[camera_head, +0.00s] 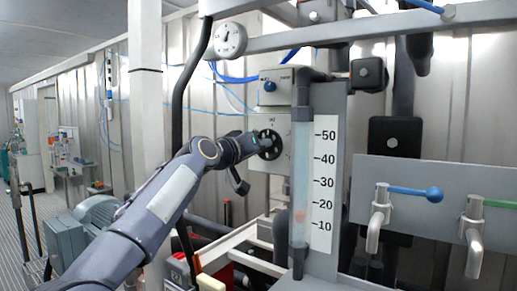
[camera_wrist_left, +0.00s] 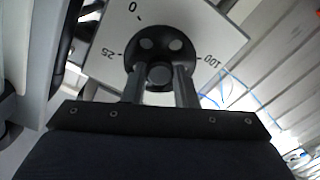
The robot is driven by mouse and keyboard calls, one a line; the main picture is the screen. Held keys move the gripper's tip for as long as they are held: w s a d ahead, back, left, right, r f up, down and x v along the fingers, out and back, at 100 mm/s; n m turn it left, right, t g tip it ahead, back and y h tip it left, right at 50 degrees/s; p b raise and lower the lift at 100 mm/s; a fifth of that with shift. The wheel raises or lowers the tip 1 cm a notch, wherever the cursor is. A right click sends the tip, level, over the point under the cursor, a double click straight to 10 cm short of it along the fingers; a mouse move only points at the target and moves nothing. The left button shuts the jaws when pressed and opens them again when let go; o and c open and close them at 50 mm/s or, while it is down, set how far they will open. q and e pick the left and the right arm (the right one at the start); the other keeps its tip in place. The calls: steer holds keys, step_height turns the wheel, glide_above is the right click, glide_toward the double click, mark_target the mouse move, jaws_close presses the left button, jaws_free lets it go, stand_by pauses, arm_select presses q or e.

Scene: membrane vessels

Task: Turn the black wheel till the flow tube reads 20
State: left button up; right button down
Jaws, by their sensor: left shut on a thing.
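The black wheel (camera_head: 268,143) sits on a pale box on the wall panel. It also shows in the left wrist view (camera_wrist_left: 160,48), in front of a white plate marked 0, 25 and 100. My left gripper (camera_head: 258,144) is shut on the wheel, with one finger on each side of it in the wrist view (camera_wrist_left: 160,85). The clear flow tube (camera_head: 301,170) stands upright to the right of the wheel, beside a white scale (camera_head: 323,185) marked 10 to 50. A faint reddish float (camera_head: 298,216) shows low in the tube, a little above the 10 mark. My right gripper is out of view.
A round gauge (camera_head: 230,39) hangs above the wheel. A blue-handled tap (camera_head: 415,193) and a green-handled tap (camera_head: 490,204) stand on a grey panel at the right. A grey motor (camera_head: 85,225) is at the lower left, behind my left arm.

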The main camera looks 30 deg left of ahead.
arm_select(q)
steer(key=o, duration=1)
steer(key=shift+s, duration=0.1)
steer(key=s+b, duration=0.2)
steer(key=s, duration=0.5)
steer(key=shift+s+a+b, duration=0.3)
steer(key=shift+b, duration=0.1)
